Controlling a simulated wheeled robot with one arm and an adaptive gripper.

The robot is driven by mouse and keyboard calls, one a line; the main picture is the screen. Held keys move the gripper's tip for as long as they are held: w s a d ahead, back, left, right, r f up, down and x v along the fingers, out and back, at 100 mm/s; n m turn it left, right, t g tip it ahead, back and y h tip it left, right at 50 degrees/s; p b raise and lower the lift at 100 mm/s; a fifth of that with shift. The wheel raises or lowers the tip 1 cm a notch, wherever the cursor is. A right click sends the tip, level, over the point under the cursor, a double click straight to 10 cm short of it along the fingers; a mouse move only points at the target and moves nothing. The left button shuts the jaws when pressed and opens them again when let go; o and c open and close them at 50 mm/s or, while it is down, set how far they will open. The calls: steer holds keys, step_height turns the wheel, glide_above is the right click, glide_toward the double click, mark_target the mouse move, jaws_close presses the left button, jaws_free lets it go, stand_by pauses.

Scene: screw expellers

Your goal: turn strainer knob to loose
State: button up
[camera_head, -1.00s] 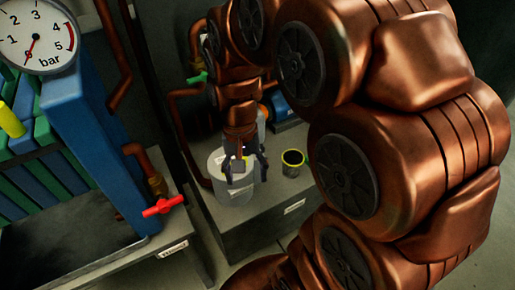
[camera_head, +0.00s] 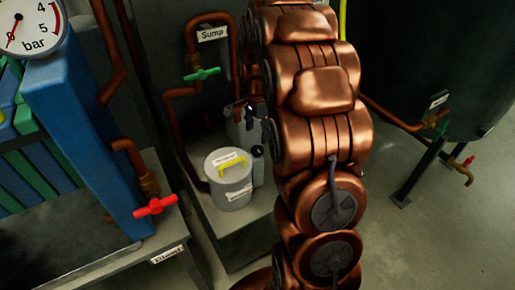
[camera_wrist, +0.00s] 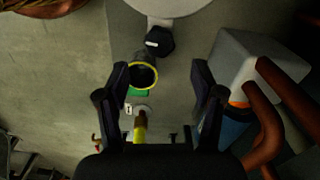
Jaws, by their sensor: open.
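The strainer appears to be the light grey canister (camera_head: 231,192) with a yellow lid handle (camera_head: 229,160) in the head view. A black knob (camera_head: 257,151) shows at its right side. In the wrist view the black knob (camera_wrist: 159,41) with a white mark sits at the rim of the pale canister (camera_wrist: 172,7), top centre. My gripper (camera_wrist: 159,68) is open and empty, its fingers spread to either side below the knob in the picture, apart from it. In the head view my arm hides most of the gripper.
A yellow-rimmed black pot (camera_wrist: 142,76) shows between my fingers. A grey box (camera_wrist: 255,62) and copper pipes (camera_wrist: 262,125) lie right of them. In the head view, a green valve (camera_head: 202,73), a red valve (camera_head: 155,206) and the blue press (camera_head: 85,135) stand left.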

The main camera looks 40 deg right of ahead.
mark_target(257, 148)
step_height(257, 148, down, 7)
steer(key=shift+f+b, duration=0.2)
steer(key=shift+b, duration=0.25)
steer(key=shift+c, duration=0.4)
steer(key=c, duration=1.1)
steer(key=shift+o, duration=0.2)
steer(key=shift+n+p, duration=0.35)
steer(key=shift+n, duration=0.45)
steer(key=o, duration=1.1)
steer(key=shift+o, duration=0.2)
